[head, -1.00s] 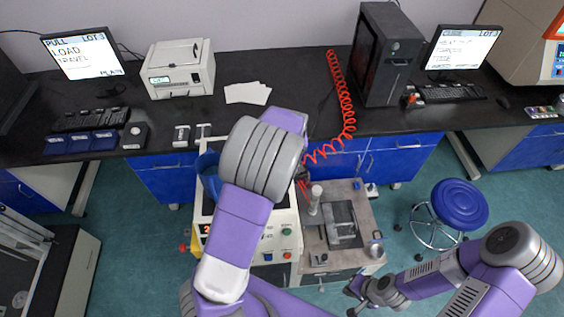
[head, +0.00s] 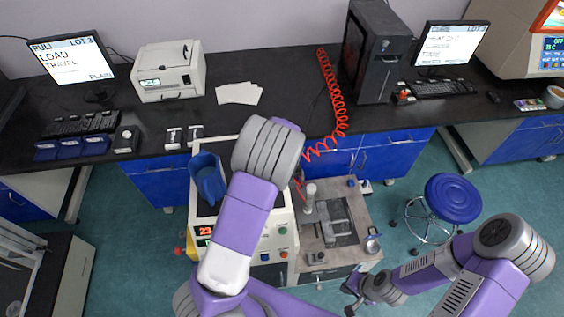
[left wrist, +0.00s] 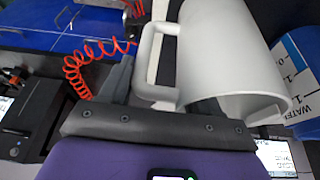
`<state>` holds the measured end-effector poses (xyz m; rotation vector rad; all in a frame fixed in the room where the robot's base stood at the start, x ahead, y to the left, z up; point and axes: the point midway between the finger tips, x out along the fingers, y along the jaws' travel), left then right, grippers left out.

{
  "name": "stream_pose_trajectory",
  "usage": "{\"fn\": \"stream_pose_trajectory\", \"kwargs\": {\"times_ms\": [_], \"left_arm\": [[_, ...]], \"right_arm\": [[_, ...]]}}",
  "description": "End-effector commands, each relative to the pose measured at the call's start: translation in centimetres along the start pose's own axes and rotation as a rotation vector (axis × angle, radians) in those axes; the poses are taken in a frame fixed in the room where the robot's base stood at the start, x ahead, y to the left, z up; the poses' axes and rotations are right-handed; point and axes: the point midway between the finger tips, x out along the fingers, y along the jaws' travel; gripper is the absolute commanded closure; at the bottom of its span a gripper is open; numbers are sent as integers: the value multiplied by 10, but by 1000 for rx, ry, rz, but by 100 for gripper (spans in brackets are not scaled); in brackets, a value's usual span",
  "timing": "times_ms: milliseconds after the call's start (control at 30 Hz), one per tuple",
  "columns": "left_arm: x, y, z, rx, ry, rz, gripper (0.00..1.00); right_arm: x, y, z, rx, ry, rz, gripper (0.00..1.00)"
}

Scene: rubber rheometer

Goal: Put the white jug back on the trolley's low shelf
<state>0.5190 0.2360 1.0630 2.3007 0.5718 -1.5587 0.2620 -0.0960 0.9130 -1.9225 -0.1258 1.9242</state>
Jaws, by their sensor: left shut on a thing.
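The white jug (left wrist: 232,50) fills the upper middle of the left wrist view, with its handle (left wrist: 147,65) toward the left. My left gripper (left wrist: 160,95) is shut at the handle and holds the jug. In the head view my left arm hides this gripper and the jug. My right gripper (head: 354,294) is low in the head view, in front of the grey-topped unit, and looks open and empty. I cannot make out the trolley's low shelf in either view.
A blue container (head: 208,180) stands by the machine with red digits (head: 205,232). A grey-topped unit (head: 320,262) stands beside it. A red coiled hose (head: 328,90) hangs off the black bench (head: 290,118). A blue stool (head: 453,198) stands on open floor at right.

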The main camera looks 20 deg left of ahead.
Motion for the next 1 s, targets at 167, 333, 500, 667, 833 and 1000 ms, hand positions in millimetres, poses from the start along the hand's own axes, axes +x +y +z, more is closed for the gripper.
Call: {"fn": "stream_pose_trajectory", "kwargs": {"times_ms": [167, 333, 500, 667, 833, 1000], "left_arm": [[2, 1, -2, 1, 6, 3, 100], [2, 0, 1, 0, 0, 0, 15], [2, 0, 1, 0, 0, 0, 12], [0, 0, 0, 0, 0, 0, 12], [-18, 1, -1, 1, 3, 3, 12], [-56, 2, -1, 2, 3, 5, 12]], "right_arm": [[2, 1, 0, 0, 0, 0, 100], [2, 1, 0, 0, 0, 0, 100], [2, 1, 0, 0, 0, 0, 100], [0, 0, 0, 0, 0, 0, 100], [-1, 0, 0, 0, 0, 0, 100], [-3, -1, 0, 0, 0, 0, 100]]}}
